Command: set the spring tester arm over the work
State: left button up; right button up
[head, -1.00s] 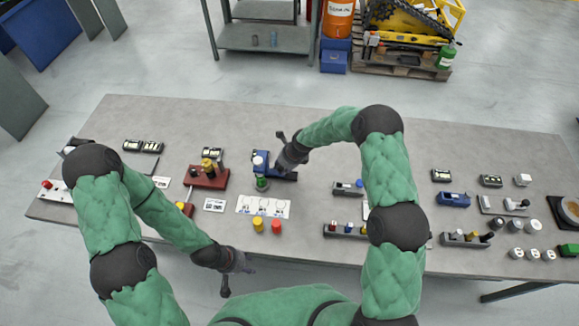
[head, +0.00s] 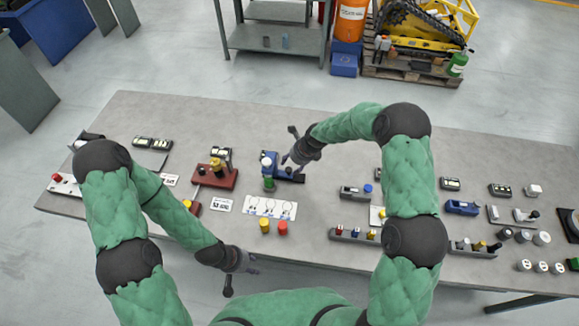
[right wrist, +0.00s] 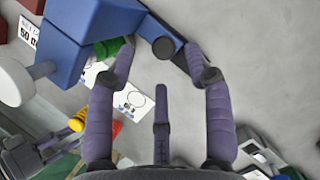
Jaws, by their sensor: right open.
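The spring tester appears to be the blue device (head: 268,160) near the middle of the table, with a white knob on top and a green part in front. In the right wrist view its blue body (right wrist: 95,35) fills the upper left. A blue arm with a dark round knob (right wrist: 163,48) reaches rightward from it. My right gripper (right wrist: 158,62) is open, with its fingers either side of that knob and no clear contact. In the head view my right gripper (head: 296,158) is just right of the tester. My left gripper (head: 245,268) hangs by the front edge, empty; its finger opening is unclear.
A red-based device (head: 213,177) stands left of the tester. A white card with rings (head: 270,207), a yellow cylinder (head: 265,226) and a red cylinder (head: 283,228) lie in front. Small racks (head: 354,235) and blocks fill the right side. The table's back strip is clear.

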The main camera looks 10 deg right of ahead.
jog(key=v, duration=0.7)
dwell(0.4)
